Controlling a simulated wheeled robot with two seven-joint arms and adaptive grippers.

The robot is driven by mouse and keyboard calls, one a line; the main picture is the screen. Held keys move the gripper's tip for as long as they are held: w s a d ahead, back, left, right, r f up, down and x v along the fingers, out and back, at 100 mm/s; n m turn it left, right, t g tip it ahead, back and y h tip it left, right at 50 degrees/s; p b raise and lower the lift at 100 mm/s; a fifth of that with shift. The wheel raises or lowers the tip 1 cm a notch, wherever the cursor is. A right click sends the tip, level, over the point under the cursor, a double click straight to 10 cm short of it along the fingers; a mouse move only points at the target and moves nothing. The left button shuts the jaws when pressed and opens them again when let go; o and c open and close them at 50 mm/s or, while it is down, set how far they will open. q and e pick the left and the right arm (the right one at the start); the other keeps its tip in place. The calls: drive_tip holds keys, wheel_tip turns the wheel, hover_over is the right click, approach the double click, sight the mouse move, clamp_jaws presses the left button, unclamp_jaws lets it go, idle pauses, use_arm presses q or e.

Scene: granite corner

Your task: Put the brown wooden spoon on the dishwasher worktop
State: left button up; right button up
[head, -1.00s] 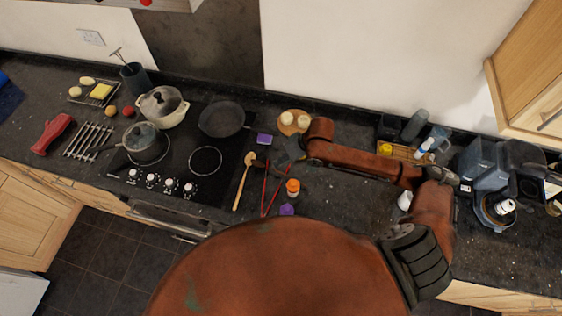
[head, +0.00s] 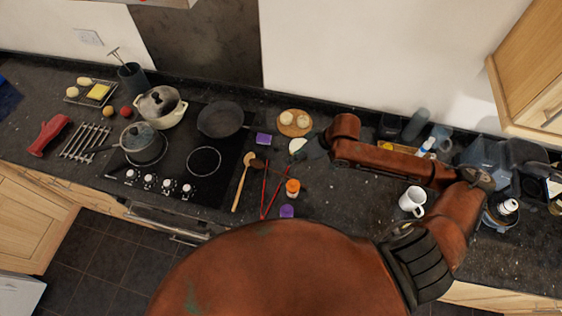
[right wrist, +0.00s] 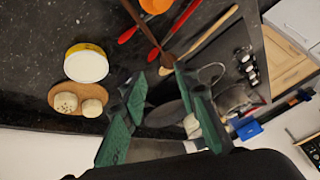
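The brown wooden spoon (head: 258,163) lies on the dark speckled worktop (head: 350,205), right of the hob, its dark bowl beside a paler wooden spoon (head: 243,182). In the right wrist view the brown spoon (right wrist: 150,35) lies beyond the fingertips, its bowl end in line with the gap between them. My right gripper (head: 307,147) is to the right of the spoon in the head view and apart from it. The right wrist view shows its green-padded fingers (right wrist: 158,85) spread and empty. My left gripper is not in view. I cannot tell which stretch covers the dishwasher.
Red tongs (head: 266,190), an orange-lidded jar (head: 292,188) and purple items lie near the spoon. A small bowl (right wrist: 87,64) and a round board with buns (head: 294,123) are close to my right gripper.

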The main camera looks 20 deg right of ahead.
wheel_tip(320, 180, down, 7)
drive_tip(key=s+n+t+b, duration=0.1)
drive_tip(key=s+n, duration=0.1)
drive_tip(key=n, duration=0.1)
approach(279, 173)
drive_tip(key=f, duration=0.1)
drive_tip(key=w+a+f, duration=0.1)
drive_tip(key=shift+w+f+n+y, duration=0.1)
drive_tip(key=shift+f+n+y, duration=0.2)
drive_tip(key=shift+n+y, duration=0.1)
drive_tip(key=shift+p+x, duration=0.85)
drive_tip(key=shift+x, duration=2.15)
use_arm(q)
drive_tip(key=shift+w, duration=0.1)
use_arm(e)
drive_tip(key=shift+w+d, duration=0.15)
drive_tip(key=shift+c, duration=0.3)
clamp_jaws()
